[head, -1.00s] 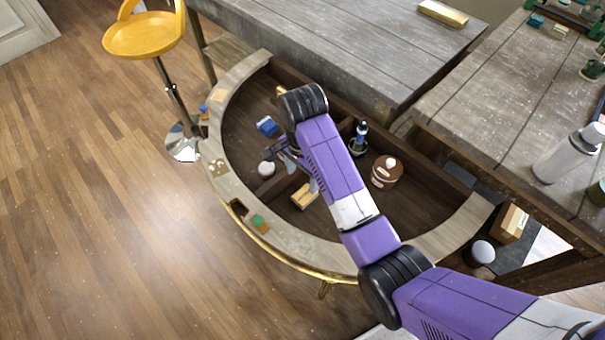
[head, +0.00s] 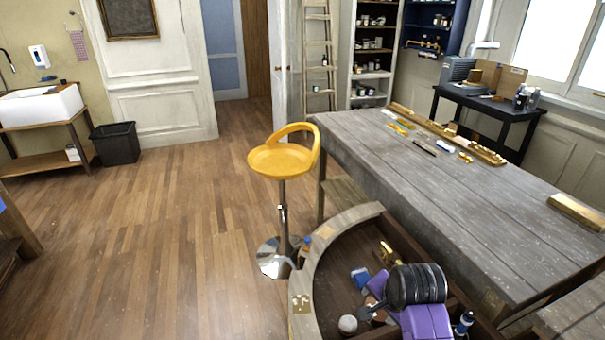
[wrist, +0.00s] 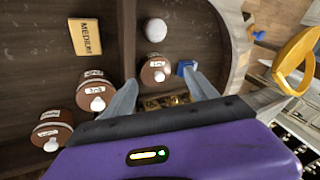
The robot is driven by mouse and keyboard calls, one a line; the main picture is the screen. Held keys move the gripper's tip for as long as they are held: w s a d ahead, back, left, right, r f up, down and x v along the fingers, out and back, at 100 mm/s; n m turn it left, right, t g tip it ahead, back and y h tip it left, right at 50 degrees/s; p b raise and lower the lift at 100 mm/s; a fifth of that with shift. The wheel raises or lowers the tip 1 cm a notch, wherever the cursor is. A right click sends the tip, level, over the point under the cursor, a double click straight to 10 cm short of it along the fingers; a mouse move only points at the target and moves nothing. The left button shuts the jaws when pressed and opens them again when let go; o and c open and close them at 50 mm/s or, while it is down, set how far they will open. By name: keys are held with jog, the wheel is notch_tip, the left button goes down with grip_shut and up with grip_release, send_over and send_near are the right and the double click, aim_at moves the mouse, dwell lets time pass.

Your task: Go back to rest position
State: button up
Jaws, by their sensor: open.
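My gripper (wrist: 160,76) is open in the wrist view, its two grey fingers spread over the dark inside of the curved console (wrist: 218,135). A small brown jar with a white knob (wrist: 152,74) shows between and beyond the fingertips; I see nothing held. In the head view my purple arm, with its black ringed joint, reaches over the console (head: 322,258) at the lower right.
Two larger brown jars (wrist: 94,90) (wrist: 52,130), a wooden MEDIUM block (wrist: 85,37), a white ball (wrist: 156,30) and a blue object (wrist: 187,67) lie in the console. A yellow stool (head: 283,160) stands beside it. A grey workbench (head: 430,190) adjoins it.

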jog(key=s+r+n+t, duration=0.3)
jog(key=s, duration=1.1)
jog(key=s+r+n+t+b, duration=0.1)
jog(key=s+r+n+t, duration=0.2)
jog(key=s, duration=1.2)
jog(key=s+r+n+t+b, duration=0.1)
jog(key=s+r+n+t, duration=0.2)
jog(key=s, duration=1.1)
jog(key=shift+s+d+r+n, duration=0.25)
jog(key=shift+s+d+n, duration=0.15)
jog(key=shift+n, duration=0.4)
